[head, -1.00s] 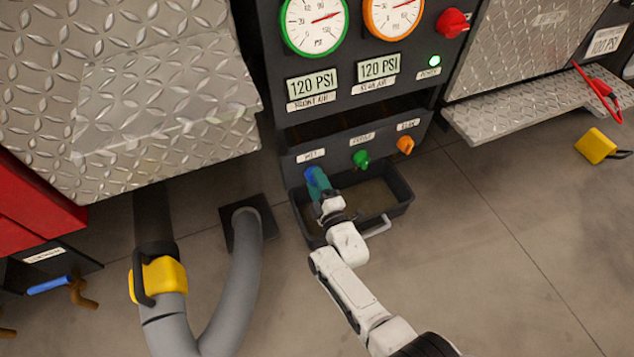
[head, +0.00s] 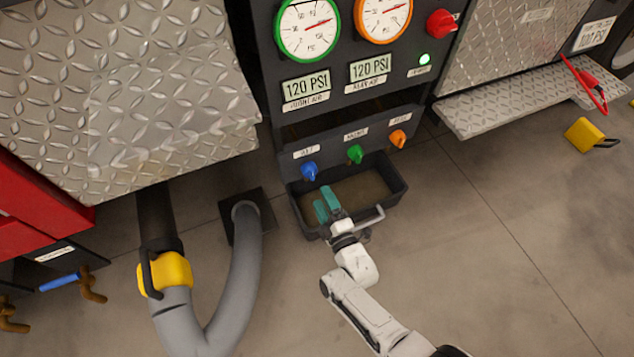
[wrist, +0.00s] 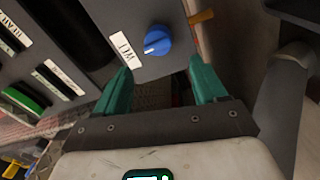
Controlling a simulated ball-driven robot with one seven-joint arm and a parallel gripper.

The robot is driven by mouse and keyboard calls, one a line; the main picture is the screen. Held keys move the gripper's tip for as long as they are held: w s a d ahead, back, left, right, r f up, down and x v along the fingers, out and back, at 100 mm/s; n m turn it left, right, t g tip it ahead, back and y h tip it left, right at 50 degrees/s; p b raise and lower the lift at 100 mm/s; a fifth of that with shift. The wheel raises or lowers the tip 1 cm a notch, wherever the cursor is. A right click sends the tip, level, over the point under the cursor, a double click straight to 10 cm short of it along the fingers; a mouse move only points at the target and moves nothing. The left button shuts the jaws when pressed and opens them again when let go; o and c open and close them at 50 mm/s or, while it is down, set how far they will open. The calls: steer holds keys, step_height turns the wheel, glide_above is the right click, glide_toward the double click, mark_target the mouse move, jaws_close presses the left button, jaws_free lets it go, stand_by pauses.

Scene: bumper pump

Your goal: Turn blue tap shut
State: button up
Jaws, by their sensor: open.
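The blue tap (head: 309,171) is on the dark panel, under a small white label, left of the green tap (head: 355,154) and the orange tap (head: 397,139). It also shows in the wrist view (wrist: 157,40) as a round blue knob with a pale mark, beside a label that seems to read "WET". My gripper (head: 325,202) has teal fingers and is over the black drain tray, below and apart from the blue tap. In the wrist view my gripper (wrist: 165,85) is open and empty, with the blue tap beyond the fingertips.
The black tray (head: 400,191) with a metal handle sits on the floor under the panel. A thick grey hose (head: 240,270) with a yellow coupling (head: 172,274) stands to the left. Gauges and a red knob (head: 441,23) are above.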

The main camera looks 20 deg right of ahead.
steer(key=shift+s+f+p, duration=0.1)
steer(key=shift+s+p, duration=0.2)
steer(key=shift+s, duration=1.05)
steer(key=s+d+r+m+g, duration=0.35)
steer(key=s+m+g, duration=0.2)
steer(key=s, duration=0.35)
steer(key=s+d+r+m+g, duration=0.2)
steer(key=s+r+m+g, duration=0.3)
steer(key=s, duration=0.4)
steer(key=s+d+r+m+g, duration=0.3)
steer(key=s+m+g, duration=0.2)
steer(key=s+g, duration=0.3)
step_height(320, 180, up, 32)
steer(key=s+p, duration=0.1)
steer(key=p, duration=3)
steer(key=shift+s+a+f+t, duration=0.15)
steer(key=shift+a+f+t, duration=0.05)
steer(key=shift+t, duration=0.15)
